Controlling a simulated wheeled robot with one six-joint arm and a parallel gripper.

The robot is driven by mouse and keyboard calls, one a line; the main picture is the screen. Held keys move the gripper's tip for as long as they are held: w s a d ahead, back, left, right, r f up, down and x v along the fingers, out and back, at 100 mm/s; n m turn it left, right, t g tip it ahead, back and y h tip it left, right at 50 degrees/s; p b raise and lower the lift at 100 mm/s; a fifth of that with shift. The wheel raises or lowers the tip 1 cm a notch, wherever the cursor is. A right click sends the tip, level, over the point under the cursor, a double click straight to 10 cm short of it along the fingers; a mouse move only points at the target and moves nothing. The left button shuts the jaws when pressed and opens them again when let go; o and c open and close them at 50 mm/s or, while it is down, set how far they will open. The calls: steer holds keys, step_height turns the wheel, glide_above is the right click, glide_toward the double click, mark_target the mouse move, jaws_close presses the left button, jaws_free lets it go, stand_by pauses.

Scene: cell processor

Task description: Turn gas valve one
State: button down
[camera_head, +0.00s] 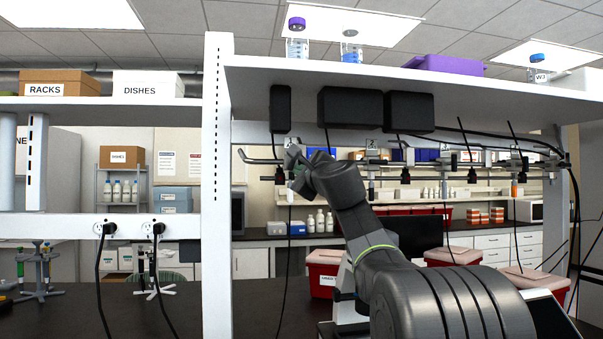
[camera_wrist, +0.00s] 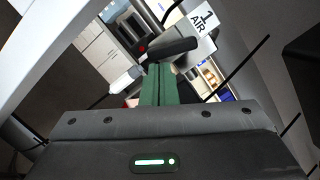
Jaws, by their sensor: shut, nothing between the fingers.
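In the wrist view a black valve handle (camera_wrist: 168,50) lies crosswise just beyond my fingertips, below a white tag (camera_wrist: 203,20) reading "1 AIR". My gripper (camera_wrist: 158,72) has its two green fingers shut together with nothing between them. The fingertips overlap the handle's lower edge in the picture; I cannot tell whether they touch it. A pale fitting (camera_wrist: 124,82) sits left of the fingers. In the head view my gripper (camera_head: 293,160) is at the left part of the gas pipe under the shelf and largely hides valve one there.
A white shelf (camera_head: 420,80) with black boxes (camera_head: 350,107) hangs above my arm. A white post (camera_head: 216,190) stands to the left. More valves and a tag marked "2" (camera_head: 373,145) line the pipe to the right. Cables (camera_head: 285,250) hang near my arm.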

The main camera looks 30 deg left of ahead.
steer(key=shift+s+a+f+m+t+b, duration=0.1)
steer(key=shift+s+a+m+t+b, duration=0.2)
steer(key=shift+m, duration=0.85)
steer(key=shift+s+a+m+t, duration=0.1)
steer(key=shift+m+t, duration=0.25)
steer(key=shift+m, duration=0.85)
steer(key=shift+s+a+f+m+t+b, duration=0.1)
steer(key=shift+s+a+m+t+b, duration=0.2)
steer(key=shift+m, duration=0.85)
steer(key=shift+s+a+r+m+t+h, duration=0.15)
steer(key=shift+m+t+h, duration=0.2)
steer(key=shift+m, duration=0.9)
steer(key=shift+s+a+m+t+h, duration=0.1)
steer(key=shift+a+m+t+h, duration=0.2)
steer(key=shift+m, duration=0.9)
steer(key=shift+s+a+r+m+t+h, duration=0.1)
steer(key=shift+m+t+h, duration=0.3)
steer(key=shift+m, duration=0.85)
stand_by(0.8)
